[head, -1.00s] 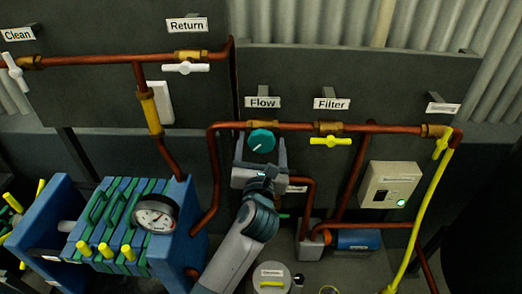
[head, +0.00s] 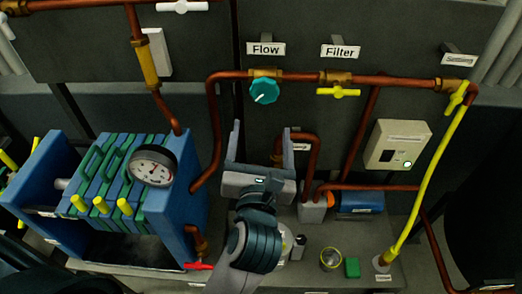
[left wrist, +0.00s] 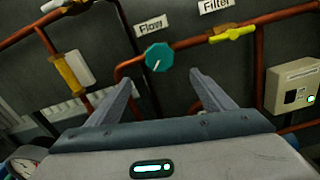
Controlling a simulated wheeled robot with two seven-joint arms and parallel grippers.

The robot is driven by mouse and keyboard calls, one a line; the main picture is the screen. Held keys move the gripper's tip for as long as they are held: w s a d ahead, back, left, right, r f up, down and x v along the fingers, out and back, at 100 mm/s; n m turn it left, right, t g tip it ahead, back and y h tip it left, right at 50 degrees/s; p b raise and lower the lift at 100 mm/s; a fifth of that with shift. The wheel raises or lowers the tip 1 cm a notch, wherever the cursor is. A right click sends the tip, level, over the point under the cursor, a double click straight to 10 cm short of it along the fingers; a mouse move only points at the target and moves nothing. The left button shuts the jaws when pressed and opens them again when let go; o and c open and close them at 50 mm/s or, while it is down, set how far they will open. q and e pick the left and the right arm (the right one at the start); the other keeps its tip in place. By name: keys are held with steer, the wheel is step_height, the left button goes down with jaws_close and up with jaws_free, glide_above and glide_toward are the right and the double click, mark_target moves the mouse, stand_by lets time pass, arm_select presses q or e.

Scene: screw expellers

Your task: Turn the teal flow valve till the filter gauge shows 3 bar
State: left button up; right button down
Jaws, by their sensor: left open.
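The teal flow valve (head: 264,91) is a round knob with a white pointer mark, on the copper pipe under the "Flow" label (head: 265,49). Its mark points to the lower left. The valve also shows in the left wrist view (left wrist: 158,57). The round white filter gauge (head: 153,166) is on the blue filter press; its needle points roughly right, and its numbers are too small to read. My left gripper (head: 261,130) is open and empty below the valve, apart from it. In the left wrist view the valve shows beyond and between its fingers (left wrist: 160,82). My right gripper is not in view.
A yellow valve handle (head: 338,92) is to the right under the "Filter" label (head: 340,52). A bent copper pipe (head: 314,160) runs close to the right of my left gripper. The blue press (head: 175,225) stands to the left, and a switch box (head: 397,147) to the right.

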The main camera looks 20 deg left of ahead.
arm_select(q)
steer(key=shift+p+v, duration=0.4)
steer(key=shift+v, duration=0.9)
